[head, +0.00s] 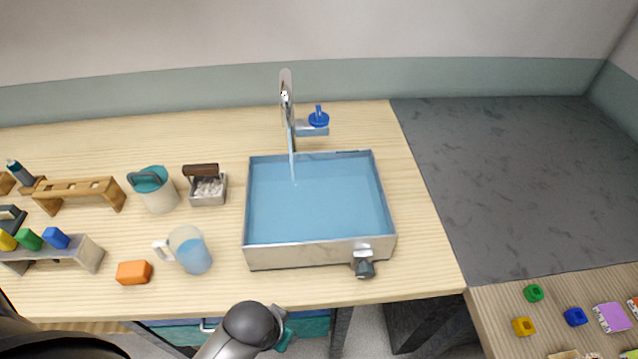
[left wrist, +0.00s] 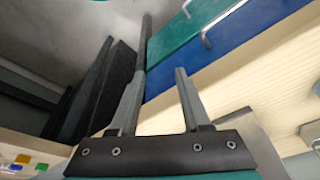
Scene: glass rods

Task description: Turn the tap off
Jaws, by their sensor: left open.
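The silver tap (head: 288,112) stands behind the sink basin in the head view, with a blue handle (head: 319,118) on a side arm to its right. A pale water stream (head: 292,165) runs from the spout into the metal basin (head: 300,257), which holds blue water. My left gripper (left wrist: 160,73) shows in the left wrist view with its two fingers apart and nothing between them. It is near the drawer fronts, away from the tap. In the head view its fingers are not visible. My right gripper is not in view.
A measuring jug (head: 190,250), an orange block (head: 134,272), a pail (head: 155,188) and a small box (head: 208,190) stand left of the basin. A dark drain valve (head: 363,266) juts from its front. Teal and blue drawers with handles (left wrist: 205,38) are close to my left gripper.

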